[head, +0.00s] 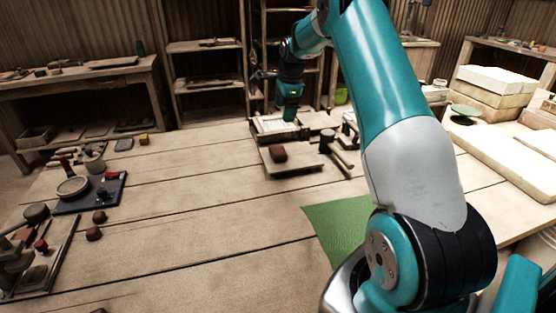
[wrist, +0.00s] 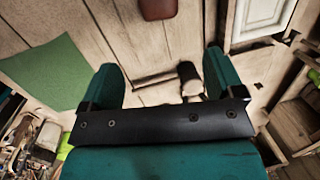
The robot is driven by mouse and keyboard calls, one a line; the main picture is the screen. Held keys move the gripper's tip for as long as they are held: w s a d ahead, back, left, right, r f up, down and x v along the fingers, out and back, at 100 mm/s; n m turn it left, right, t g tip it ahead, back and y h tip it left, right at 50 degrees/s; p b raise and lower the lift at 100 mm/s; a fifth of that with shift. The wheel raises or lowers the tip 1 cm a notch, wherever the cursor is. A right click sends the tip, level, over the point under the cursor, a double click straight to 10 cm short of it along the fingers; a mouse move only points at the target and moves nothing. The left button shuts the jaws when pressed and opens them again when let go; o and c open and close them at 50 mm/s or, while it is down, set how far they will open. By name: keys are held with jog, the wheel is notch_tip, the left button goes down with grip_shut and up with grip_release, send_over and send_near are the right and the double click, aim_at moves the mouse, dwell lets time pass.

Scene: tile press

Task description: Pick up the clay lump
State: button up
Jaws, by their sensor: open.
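A reddish-brown clay lump (head: 278,152) sits on a flat wooden board (head: 300,168) in the middle of the bench. It also shows at the top edge of the wrist view (wrist: 158,9), partly cut off. My gripper (head: 290,116) is above the far side of the bench, behind the lump and apart from it. Two similar small brown lumps (head: 94,234) lie at the left of the bench.
A mallet (head: 328,143) lies right of the lump. A pale tile mould (head: 268,126) stands near my gripper. A green mat (head: 338,229) lies toward the front right. A dark tray (head: 88,200) with tools is at left. The bench's middle left is clear.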

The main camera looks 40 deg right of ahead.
send_over(278, 154)
jog(key=s, duration=0.1)
notch_tip(278, 154, down, 12)
jog(key=shift+d+r+p, duration=0.15)
jog(key=shift+p, duration=0.3)
jog(key=shift+w+f+p, duration=0.2)
jog(key=shift+f+p, duration=0.05)
jog(key=shift+f, duration=1.1)
jog(key=shift+w+f+p, duration=0.2)
jog(key=shift+f, duration=1.1)
jog(key=c, duration=0.9)
jog(key=shift+o, duration=0.2)
jog(key=shift+r, duration=0.15)
